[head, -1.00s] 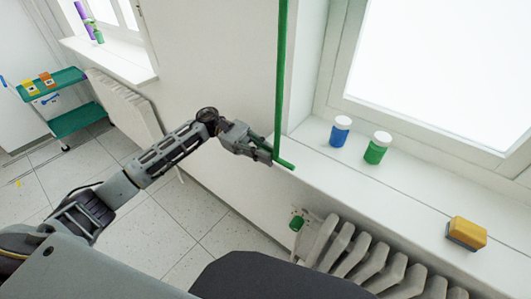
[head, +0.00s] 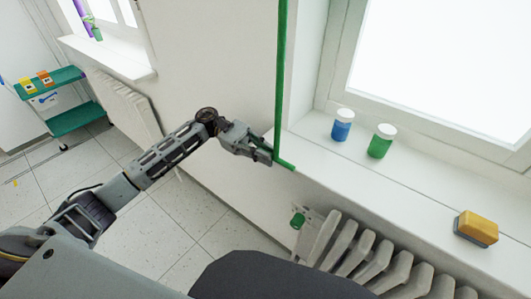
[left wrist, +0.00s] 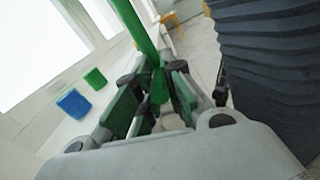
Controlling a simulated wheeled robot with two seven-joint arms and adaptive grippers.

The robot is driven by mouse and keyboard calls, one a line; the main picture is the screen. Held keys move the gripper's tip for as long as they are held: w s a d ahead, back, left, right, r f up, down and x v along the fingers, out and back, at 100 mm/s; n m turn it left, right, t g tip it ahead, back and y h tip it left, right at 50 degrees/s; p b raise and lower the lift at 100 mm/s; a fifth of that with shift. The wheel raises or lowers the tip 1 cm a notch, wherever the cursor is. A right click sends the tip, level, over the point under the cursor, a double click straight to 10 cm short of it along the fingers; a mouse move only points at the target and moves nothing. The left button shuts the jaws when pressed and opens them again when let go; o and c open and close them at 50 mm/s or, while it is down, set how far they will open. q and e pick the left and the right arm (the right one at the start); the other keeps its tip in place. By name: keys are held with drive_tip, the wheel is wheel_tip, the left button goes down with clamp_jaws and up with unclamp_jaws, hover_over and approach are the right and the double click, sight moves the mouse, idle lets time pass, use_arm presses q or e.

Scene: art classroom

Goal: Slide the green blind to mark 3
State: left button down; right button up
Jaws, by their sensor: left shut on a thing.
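The green blind (head: 281,70) shows in the head view as a narrow, almost edge-on strip hanging at the near side of the window recess. Its green bottom bar (head: 286,165) ends just above the sill's edge. My left gripper (head: 267,157) is shut on the blind at its lower end. In the left wrist view the green bar (left wrist: 138,28) runs down between the two fingers of the left gripper (left wrist: 155,95). No numbered mark can be made out. My right gripper is not in view.
On the white sill (head: 400,190) stand a blue jar (head: 341,127) and a green jar (head: 381,143), with a yellow sponge (head: 477,227) farther right. A radiator (head: 350,250) with a green valve knob (head: 298,220) is below. A green cart (head: 55,85) stands at the far left.

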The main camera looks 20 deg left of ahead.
use_arm(q)
drive_tip(key=c, duration=1.6)
unclamp_jaws()
drive_tip(key=shift+o, duration=0.7)
drive_tip(key=shift+a, duration=0.1)
drive_tip(key=v, duration=1.1)
drive_tip(key=shift+w+a, duration=0.15)
drive_tip(key=shift+a, duration=0.25)
